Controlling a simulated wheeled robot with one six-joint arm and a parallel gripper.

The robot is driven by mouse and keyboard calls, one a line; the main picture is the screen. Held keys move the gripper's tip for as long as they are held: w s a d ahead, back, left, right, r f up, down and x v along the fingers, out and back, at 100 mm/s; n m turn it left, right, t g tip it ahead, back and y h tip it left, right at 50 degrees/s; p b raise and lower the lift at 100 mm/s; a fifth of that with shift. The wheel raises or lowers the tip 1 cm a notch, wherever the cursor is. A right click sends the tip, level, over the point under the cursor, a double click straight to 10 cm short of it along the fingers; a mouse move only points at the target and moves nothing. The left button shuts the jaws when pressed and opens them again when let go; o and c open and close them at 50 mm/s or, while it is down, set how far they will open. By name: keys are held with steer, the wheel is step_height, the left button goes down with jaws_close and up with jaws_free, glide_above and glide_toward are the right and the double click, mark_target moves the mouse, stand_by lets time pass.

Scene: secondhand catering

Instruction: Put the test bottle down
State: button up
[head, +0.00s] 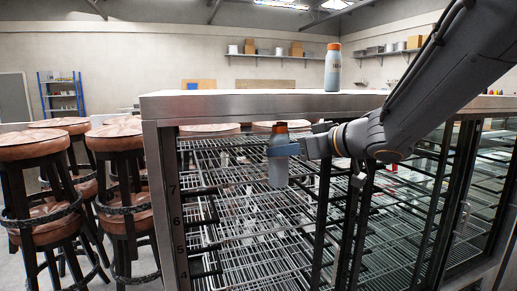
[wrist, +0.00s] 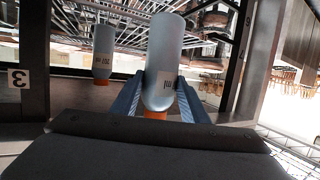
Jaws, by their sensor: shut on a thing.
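The test bottle is a grey bottle with an orange cap. It shows in the head view (head: 278,165) in front of the wire shelves of a steel cabinet, upright and cap up, and in the wrist view (wrist: 166,50), cap down in that picture. My gripper (head: 292,149) is shut on it from the right, just below the cap; its fingers (wrist: 160,98) flank the bottle in the wrist view. No support touches the bottle's base in the head view. I cannot tell whether it is inside the cabinet or before it.
A similar bottle (head: 332,70) stands on the cabinet's top (head: 235,103). A second bottle (wrist: 103,45) shows in the wrist view; I cannot tell if it is the same one. Wire shelves (head: 235,175) look mostly empty. Bar stools (head: 35,150) stand left.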

steer(key=w+a+p, duration=0.2)
steer(key=w+a, duration=0.7)
steer(key=w, duration=0.3)
steer(key=shift+a+f+p, duration=0.25)
steer(key=shift+a+p, duration=0.05)
steer(key=shift+p, duration=0.1)
steer(key=shift+f, duration=0.15)
steer(key=o, duration=1.4)
steer(key=shift+c, duration=0.2)
steer(key=f+b+v, duration=0.2)
steer(key=f+v, duration=0.1)
steer(key=v, duration=1.1)
steer(key=shift+s+d+b, duration=0.4)
steer(key=shift+s+d, duration=0.05)
steer(key=shift+s, duration=0.25)
